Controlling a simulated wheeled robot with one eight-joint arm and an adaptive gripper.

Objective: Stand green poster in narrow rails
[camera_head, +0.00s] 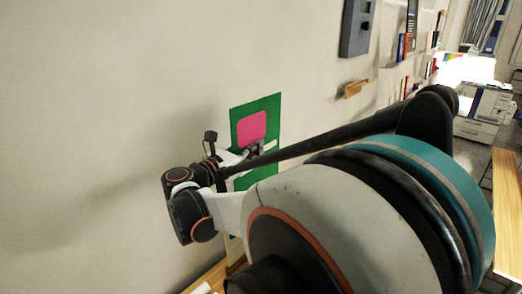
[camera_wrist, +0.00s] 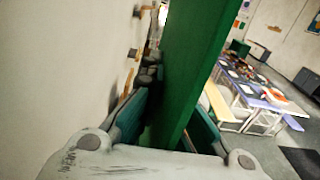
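The green poster (camera_head: 243,112) is an upright panel with a pink rounded patch and a white strip, in front of the pale wall in the head view. My gripper (camera_head: 252,152) is at its middle, and my arm covers part of its lower area. In the wrist view the poster (camera_wrist: 190,60) shows nearly edge-on, running between the two fingers of my gripper (camera_wrist: 165,120). The fingers lie close on both sides of it, and it looks gripped. I cannot make out the narrow rails; my arm hides much of the area below the poster.
A wooden surface (camera_head: 208,276) shows low at the wall, partly behind my arm. A small wooden ledge (camera_head: 355,88) and a grey wall box (camera_head: 357,26) are right of the poster. A wooden table (camera_head: 507,215) stands at far right. The wrist view shows a bench (camera_wrist: 219,105).

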